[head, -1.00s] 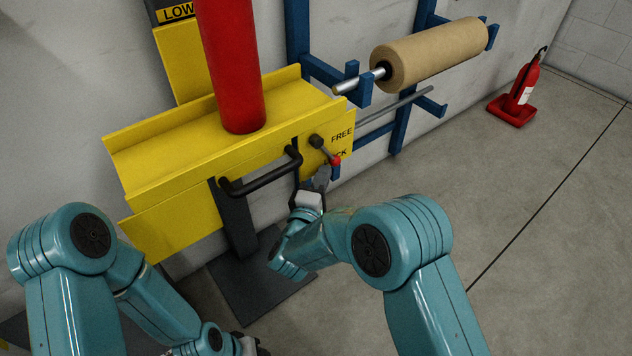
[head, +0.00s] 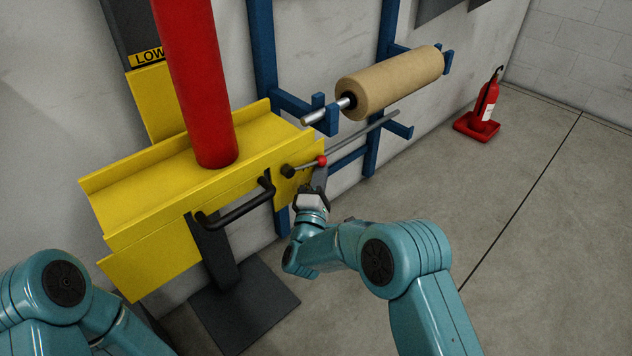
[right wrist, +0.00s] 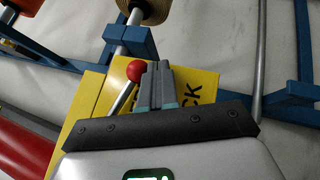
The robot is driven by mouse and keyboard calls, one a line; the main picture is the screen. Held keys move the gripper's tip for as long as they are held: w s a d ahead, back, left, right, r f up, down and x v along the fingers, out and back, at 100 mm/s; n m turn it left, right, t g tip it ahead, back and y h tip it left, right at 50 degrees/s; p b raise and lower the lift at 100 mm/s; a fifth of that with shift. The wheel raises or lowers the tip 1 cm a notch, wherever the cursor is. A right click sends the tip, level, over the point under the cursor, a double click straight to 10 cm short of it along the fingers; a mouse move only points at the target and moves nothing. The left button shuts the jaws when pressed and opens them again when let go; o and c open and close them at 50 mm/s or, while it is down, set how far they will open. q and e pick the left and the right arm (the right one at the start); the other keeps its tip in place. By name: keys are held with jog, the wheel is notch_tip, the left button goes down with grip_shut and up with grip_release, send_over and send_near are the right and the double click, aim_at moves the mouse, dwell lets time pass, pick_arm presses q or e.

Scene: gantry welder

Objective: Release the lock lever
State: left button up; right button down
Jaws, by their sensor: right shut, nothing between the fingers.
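The lock lever (head: 305,165) is a short metal rod with a red ball knob (head: 321,160), on the right end of the yellow beam. It points up and to the right from its dark pivot (head: 287,171). In the right wrist view the red knob (right wrist: 135,70) is just left of my shut fingers. My right gripper (head: 320,176) is shut and empty, its tips right below the knob. They seem to touch or nearly touch it. The yellow label plate (right wrist: 205,85) shows "CK"; the fingers hide most other lettering. My left gripper is out of view.
A black handle (head: 237,208) juts from the beam left of the lever. A red cylinder (head: 195,80) stands on the yellow beam (head: 150,180). A brown roll (head: 390,82) on a blue rack is behind. A fire extinguisher (head: 485,105) stands far right. Floor at right is clear.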

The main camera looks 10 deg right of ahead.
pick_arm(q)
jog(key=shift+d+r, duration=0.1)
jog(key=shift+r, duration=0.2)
pick_arm(e)
jog(key=shift+w+d+r, duration=0.2)
jog(key=shift+d+r, duration=0.15)
jog(key=shift+r, duration=0.3)
pick_arm(q)
jog(key=shift+p, duration=0.3)
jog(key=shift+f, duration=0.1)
pick_arm(e)
jog(key=shift+f, duration=0.1)
